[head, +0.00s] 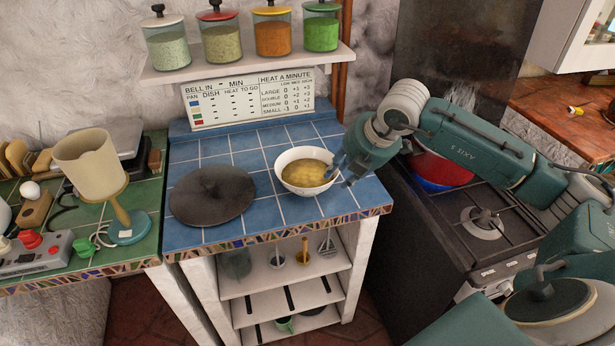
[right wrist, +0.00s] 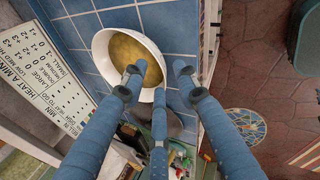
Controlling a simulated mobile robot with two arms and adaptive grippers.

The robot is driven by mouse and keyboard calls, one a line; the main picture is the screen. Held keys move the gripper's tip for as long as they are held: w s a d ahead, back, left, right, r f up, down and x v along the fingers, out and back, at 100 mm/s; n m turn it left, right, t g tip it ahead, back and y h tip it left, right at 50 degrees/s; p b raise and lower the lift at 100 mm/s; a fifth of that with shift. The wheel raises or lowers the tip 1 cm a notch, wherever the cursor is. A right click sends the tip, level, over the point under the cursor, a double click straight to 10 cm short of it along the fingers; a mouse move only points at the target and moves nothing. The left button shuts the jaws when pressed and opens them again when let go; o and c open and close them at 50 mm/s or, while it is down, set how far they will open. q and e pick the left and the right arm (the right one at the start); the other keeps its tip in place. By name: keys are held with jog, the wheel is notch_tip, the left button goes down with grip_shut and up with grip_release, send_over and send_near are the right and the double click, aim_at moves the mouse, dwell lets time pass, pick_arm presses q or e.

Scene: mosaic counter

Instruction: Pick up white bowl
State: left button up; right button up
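The white bowl (head: 304,188) holds a yellow-brown food and stands upright on the blue tiled counter. My right gripper (head: 345,170) is at the right side of the bowl, its fingers at the rim. In the right wrist view the bowl (right wrist: 104,57) lies beyond the fingers. The right gripper (right wrist: 158,82) is open there, its fingers spread: one overlaps the inside of the bowl, another is outside the rim. Whether any finger touches the bowl, I cannot tell. My left gripper is not in view.
A dark round plate (head: 212,194) lies left of the bowl. The stove with a red pot (head: 440,170) stands to the right. A sign (head: 252,97) and a shelf with jars (head: 248,66) are behind. The counter's front edge (head: 290,229) is near the bowl.

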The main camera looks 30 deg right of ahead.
jog(key=p+x, duration=0.1)
jog(key=x, duration=0.3)
jog(key=p+x, duration=0.2)
jog(key=x, duration=0.2)
jog(key=shift+w+r, duration=0.15)
jog(key=shift+w, duration=0.3)
jog(key=shift+w+f, duration=0.1)
jog(key=shift+f, duration=0.15)
jog(key=c, duration=0.7)
jog(key=shift+r, duration=0.15)
grip_shut()
